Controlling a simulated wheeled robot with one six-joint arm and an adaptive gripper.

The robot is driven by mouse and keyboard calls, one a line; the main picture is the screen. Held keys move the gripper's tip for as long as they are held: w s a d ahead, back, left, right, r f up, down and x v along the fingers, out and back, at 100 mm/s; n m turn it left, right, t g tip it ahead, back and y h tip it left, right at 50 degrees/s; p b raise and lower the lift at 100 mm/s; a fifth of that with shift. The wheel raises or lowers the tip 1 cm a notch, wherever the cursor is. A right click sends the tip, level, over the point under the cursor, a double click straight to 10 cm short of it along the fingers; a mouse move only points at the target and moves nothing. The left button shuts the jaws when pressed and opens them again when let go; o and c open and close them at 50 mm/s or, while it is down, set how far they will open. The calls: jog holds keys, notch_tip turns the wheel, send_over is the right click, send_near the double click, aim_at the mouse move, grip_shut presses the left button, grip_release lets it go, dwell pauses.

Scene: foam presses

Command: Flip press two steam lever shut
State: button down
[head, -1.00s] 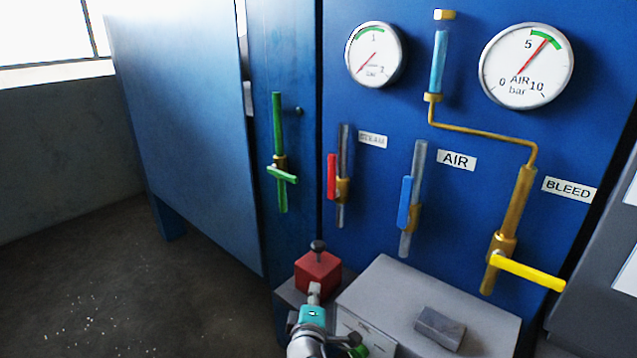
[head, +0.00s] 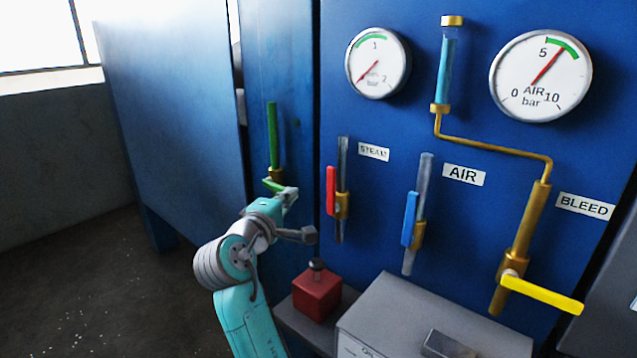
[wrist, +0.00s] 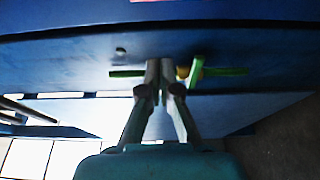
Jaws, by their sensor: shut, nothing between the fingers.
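The red lever (head: 331,191) sits on a steel pipe beside the STEAM label (head: 373,152). It stands upright, in line with the pipe. The green lever (head: 273,185) lies across a green pipe (head: 273,135) on the panel to its left. My gripper (head: 291,192) is in front of the lower green pipe, left of the red lever. In the wrist view, my gripper (wrist: 160,64) is shut and empty. It overlaps the green pipe (wrist: 126,73) beside a brass fitting; contact cannot be told. My gripper hides part of the green lever and lower pipe.
A blue lever (head: 409,218) and a yellow lever (head: 542,294) are on pipes to the right. Below stand a red box (head: 317,292) with a black knob and a grey box (head: 400,310). Open floor (head: 85,290) lies at the left.

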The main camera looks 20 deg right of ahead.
aim_at(331, 192)
jog(key=shift+w, duration=0.1)
jog(key=x, duration=1)
jog(key=shift+s+d+f, duration=0.1)
jog(key=shift+s+d, duration=0.5)
jog(key=shift+s, duration=0.25)
jog(key=shift+s+d, duration=0.6)
jog(key=shift+s, duration=0.25)
jog(key=shift+s, duration=0.1)
